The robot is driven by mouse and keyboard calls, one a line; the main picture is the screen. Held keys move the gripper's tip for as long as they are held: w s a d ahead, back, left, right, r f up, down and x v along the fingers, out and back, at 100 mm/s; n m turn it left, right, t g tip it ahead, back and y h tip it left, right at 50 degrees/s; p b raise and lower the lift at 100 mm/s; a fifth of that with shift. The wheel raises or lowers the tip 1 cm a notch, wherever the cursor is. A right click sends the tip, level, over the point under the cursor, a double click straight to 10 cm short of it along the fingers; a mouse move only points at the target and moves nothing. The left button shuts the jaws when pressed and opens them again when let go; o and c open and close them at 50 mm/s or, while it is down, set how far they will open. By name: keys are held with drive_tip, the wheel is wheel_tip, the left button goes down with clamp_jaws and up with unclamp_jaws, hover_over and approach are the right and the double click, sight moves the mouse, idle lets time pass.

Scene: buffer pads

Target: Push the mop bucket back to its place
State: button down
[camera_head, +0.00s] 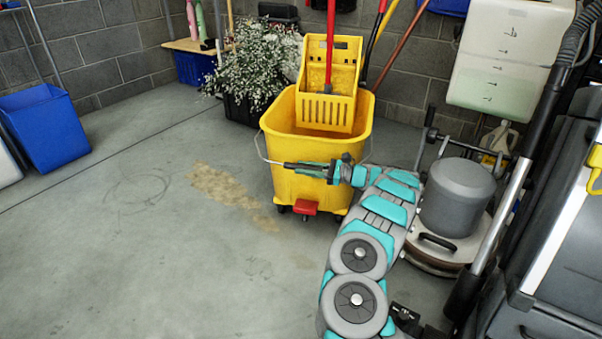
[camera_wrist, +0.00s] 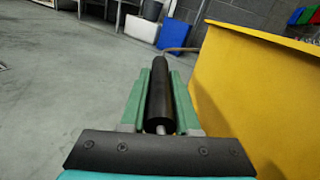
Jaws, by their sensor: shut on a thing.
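The yellow mop bucket (camera_head: 310,187) stands upright on the concrete floor near the back wall, with a wringer (camera_head: 327,110) on top and a red pedal low in front. Its yellow side fills the right of the wrist view (camera_wrist: 255,85). My gripper (camera_head: 318,169) is in front of the bucket, shut on the black grip (camera_wrist: 160,95) of its wire handle. The grip lies lengthwise between the green fingers (camera_wrist: 160,100). A red pole (camera_head: 330,45) rises from the wringer. My arm hides the bucket's lower right side.
A floor machine (camera_head: 458,195) stands close on the right. A potted plant (camera_head: 262,65) is behind the bucket to the left. A blue bin (camera_head: 45,125) is far left. The floor to the left is open, with a tan patch (camera_head: 220,184) and a faint round mark.

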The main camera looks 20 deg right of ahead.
drive_tip(key=shift+w+d+r, duration=0.15)
drive_tip(key=shift+w+d, duration=0.1)
drive_tip(key=shift+d, duration=0.15)
drive_tip(key=c, duration=0.7)
unclamp_jaws()
drive_tip(key=shift+o, duration=0.2)
drive_tip(key=v, duration=0.7)
drive_tip(key=shift+s+d+p, duration=0.2)
drive_tip(key=shift+d+p, duration=0.15)
drive_tip(key=shift+p, duration=0.1)
